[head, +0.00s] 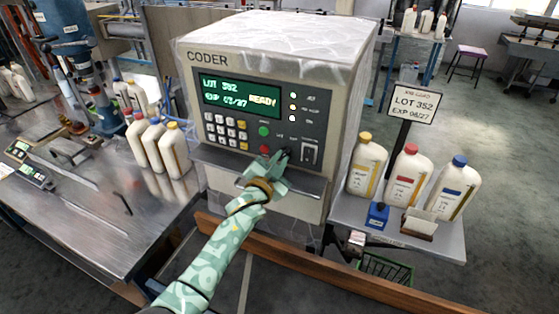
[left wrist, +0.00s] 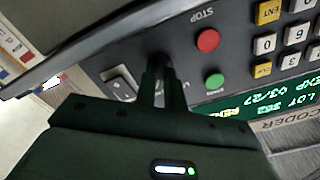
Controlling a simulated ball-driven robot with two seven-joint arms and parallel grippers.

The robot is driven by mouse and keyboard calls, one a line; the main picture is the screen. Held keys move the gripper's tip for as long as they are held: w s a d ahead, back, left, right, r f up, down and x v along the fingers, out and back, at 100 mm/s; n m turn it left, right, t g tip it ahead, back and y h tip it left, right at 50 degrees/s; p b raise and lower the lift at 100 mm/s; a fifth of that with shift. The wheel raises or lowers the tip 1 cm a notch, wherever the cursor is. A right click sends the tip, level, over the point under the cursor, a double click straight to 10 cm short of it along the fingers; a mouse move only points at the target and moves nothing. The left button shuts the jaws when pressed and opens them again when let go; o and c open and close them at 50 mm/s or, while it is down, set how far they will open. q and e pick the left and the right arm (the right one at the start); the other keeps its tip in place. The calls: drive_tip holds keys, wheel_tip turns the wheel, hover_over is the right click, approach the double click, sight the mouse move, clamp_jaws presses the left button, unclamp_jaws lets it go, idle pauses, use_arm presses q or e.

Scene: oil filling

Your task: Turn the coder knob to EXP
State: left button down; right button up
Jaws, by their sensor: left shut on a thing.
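The coder (head: 250,165) is a large box with a control panel facing me. Its green display (head: 240,93) reads LOT 352, an EXP date ending in /27, and READY. My left gripper (head: 281,160) is at the lower right of the panel, shut on the dark coder knob. In the left wrist view the two fingers (left wrist: 163,85) close around the knob (left wrist: 162,62), which is mostly hidden. The small markings above the knob are too fine to read its setting surely. My right gripper is not in view.
Beside the knob are a red button (head: 265,149), a green button (head: 264,131), a keypad (head: 226,130) and a rocker switch (head: 310,153). A sign (head: 413,105) reads LOT 352, EXP 06/27. Capped bottles stand on both sides. A wooden rail (head: 350,277) runs in front.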

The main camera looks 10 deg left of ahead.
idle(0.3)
use_arm(q)
drive_tip(key=c, duration=1.5)
unclamp_jaws()
drive_tip(key=shift+s, duration=0.1)
drive_tip(key=shift+s+a, duration=0.1)
drive_tip(key=shift+s, duration=0.2)
drive_tip(key=s+a, duration=0.1)
drive_tip(key=s, duration=0.4)
drive_tip(key=s+a+p, duration=0.1)
drive_tip(key=s, duration=0.4)
drive_tip(key=s+a, duration=0.1)
drive_tip(key=s, duration=0.4)
drive_tip(key=shift+s, duration=0.15)
